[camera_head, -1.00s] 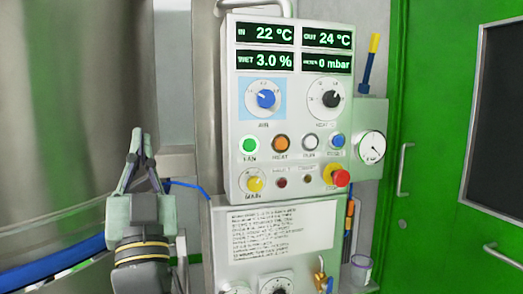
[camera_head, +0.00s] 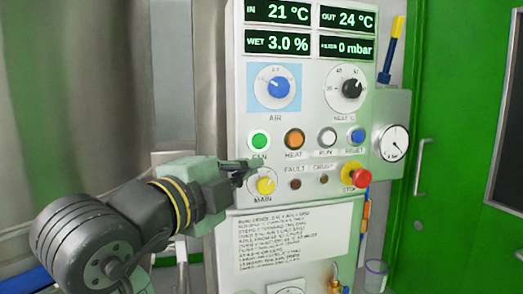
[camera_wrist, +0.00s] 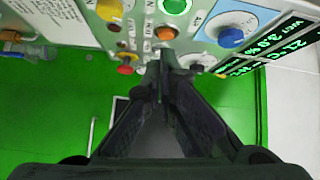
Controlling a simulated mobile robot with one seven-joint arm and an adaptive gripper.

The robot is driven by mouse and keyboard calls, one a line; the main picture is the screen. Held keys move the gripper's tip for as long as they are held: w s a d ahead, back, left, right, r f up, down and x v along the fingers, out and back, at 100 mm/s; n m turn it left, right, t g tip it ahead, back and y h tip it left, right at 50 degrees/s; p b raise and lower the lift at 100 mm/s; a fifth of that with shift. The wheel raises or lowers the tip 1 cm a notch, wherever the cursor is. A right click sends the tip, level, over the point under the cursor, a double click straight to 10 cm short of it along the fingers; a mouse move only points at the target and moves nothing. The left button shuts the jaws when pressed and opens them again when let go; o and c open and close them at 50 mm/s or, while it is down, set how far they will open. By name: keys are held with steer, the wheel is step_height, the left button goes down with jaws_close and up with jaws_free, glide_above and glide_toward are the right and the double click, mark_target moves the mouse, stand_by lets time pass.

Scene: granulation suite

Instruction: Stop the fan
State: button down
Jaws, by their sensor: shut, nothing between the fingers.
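The green FAN button (camera_head: 259,140) is on the upright control panel (camera_head: 310,105), left end of the button row, and looks lit. It also shows at the top edge of the wrist view (camera_wrist: 176,5). My gripper (camera_head: 248,166) is shut and empty. In the head view its tips appear just below the FAN button, above the yellow MAIN knob (camera_head: 265,185). I cannot tell whether they touch the panel. In the wrist view my gripper (camera_wrist: 162,55) points toward the panel, its tips below the orange HEAT button (camera_wrist: 166,33).
The HEAT (camera_head: 294,139), RUN (camera_head: 326,137) and RESET (camera_head: 355,137) buttons sit right of FAN. A red STOP mushroom button (camera_head: 361,178) protrudes at lower right. The blue AIR knob (camera_head: 279,87) is above. A pressure gauge (camera_head: 395,143) is at right.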

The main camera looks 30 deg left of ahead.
steer(key=s, duration=0.1)
steer(key=s+r+m, duration=0.1)
steer(key=shift+s+d+m, duration=0.15)
steer(key=shift+s+m, duration=0.15)
steer(key=shift+s, duration=0.1)
steer(key=shift+w, duration=0.1)
steer(key=p, duration=0.3)
glide_toward(259, 141)
steer(key=w+d, duration=0.5)
steer(key=shift+w+a+f+p, duration=0.2)
steer(key=shift+w+a+p, duration=0.25)
steer(key=shift+a, duration=0.35)
steer(key=shift+w+a+f+p, duration=0.15)
steer(key=shift+w+a+p, duration=0.05)
steer(key=shift+w+a, duration=0.5)
steer(key=shift+s, duration=0.15)
